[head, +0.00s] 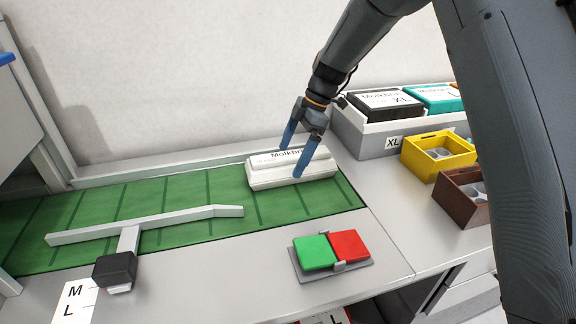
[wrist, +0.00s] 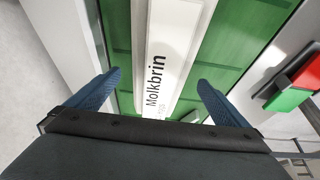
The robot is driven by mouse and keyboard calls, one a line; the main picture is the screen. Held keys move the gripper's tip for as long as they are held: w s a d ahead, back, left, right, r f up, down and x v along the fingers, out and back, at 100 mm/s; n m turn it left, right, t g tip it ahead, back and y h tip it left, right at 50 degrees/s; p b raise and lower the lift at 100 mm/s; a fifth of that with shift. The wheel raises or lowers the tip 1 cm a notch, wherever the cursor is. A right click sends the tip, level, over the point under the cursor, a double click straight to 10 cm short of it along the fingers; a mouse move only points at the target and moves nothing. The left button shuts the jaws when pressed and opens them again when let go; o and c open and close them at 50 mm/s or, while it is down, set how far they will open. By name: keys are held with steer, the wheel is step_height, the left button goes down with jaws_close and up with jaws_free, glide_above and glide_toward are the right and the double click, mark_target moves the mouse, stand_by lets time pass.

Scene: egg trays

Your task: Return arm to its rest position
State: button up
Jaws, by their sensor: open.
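My gripper (head: 295,157) has two blue fingers and is above the right end of the green conveyor belt. It is open, with its fingertips at either side of a white egg box (head: 284,175) labelled "Molkbrin". The box lies closed on the belt. In the wrist view the box (wrist: 172,60) runs between the spread fingers (wrist: 160,95), with green belt showing on both sides of it. I cannot tell whether a finger touches the box. My grey arm comes down from the upper right.
A white bin (head: 350,136) marked XL holds dark and teal boxes at the right. A yellow crate (head: 440,165) and a brown crate (head: 452,207) stand beside it. A green and red button panel (head: 360,272) is in front. A white diverter bar (head: 160,222) crosses the belt (head: 190,190).

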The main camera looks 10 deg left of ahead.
steer(key=shift+b+v, duration=0.3)
steer(key=shift+v, duration=1.35)
steer(key=shift+r, duration=0.1)
